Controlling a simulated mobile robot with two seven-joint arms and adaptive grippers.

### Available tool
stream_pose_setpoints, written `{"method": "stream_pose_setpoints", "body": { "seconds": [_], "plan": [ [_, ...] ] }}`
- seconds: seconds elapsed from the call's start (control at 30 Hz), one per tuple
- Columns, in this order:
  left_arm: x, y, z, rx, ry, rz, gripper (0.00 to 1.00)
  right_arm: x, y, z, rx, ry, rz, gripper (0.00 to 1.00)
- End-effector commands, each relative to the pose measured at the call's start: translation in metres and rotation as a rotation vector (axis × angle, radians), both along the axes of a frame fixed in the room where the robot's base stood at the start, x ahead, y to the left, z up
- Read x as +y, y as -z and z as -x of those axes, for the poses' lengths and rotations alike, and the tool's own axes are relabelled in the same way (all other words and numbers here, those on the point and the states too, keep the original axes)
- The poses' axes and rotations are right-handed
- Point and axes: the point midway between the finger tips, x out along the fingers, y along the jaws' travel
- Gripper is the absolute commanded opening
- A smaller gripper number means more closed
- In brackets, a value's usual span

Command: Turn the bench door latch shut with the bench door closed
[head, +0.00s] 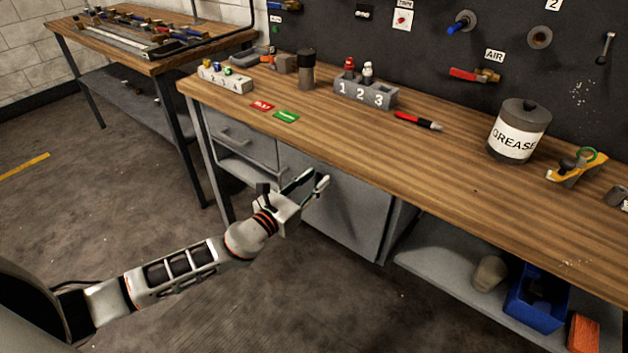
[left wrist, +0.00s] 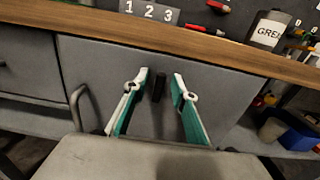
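The grey bench door (head: 345,222) under the wooden benchtop looks closed, its face filling most of the left wrist view (left wrist: 225,92). The latch (left wrist: 158,86) is a short black bar near the door's top, standing roughly upright in the left wrist view. In the head view my gripper hides it. My left gripper (head: 308,184) is in front of the door's upper part. Its two green-padded fingers (left wrist: 160,104) are open, one on each side of the latch, with gaps showing. I cannot tell how deep the latch sits between them. My right gripper is not in view.
A curved door handle (left wrist: 77,105) is left of the fingers. The benchtop (head: 400,150) overhangs above the gripper. A drawer (head: 240,138) is to the left. An open shelf with a blue bin (head: 535,300) is to the right. The floor in front is clear.

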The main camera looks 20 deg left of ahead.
Motion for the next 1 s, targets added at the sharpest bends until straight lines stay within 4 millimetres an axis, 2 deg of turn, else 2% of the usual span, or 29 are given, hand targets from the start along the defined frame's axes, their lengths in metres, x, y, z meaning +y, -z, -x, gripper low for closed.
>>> {"method": "stream_pose_setpoints", "body": {
  "seconds": [0.23,0.27,0.3,0.37,0.73,1.0],
  "plan": [
    [-0.0007,0.0,-0.001,0.0,0.001,0.001,0.26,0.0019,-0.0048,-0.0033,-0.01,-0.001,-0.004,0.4],
    [-0.0007,0.0,-0.001,0.0,0.0,0.001,0.24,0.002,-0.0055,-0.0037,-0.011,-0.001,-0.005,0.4],
    [-0.0007,0.0,-0.001,0.0,0.0,0.001,0.13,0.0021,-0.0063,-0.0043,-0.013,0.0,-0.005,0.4],
    [-0.0007,-0.0001,-0.0009,0.0,0.0,0.001,0.0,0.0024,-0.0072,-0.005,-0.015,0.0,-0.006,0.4],
    [-0.0003,0.0006,-0.0008,0.009,0.0,0.022,0.0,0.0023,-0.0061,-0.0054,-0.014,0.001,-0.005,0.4],
    [0.0008,0.0019,-0.0013,0.054,0.001,0.147,0.0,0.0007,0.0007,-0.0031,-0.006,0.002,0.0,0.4]
  ]
}}
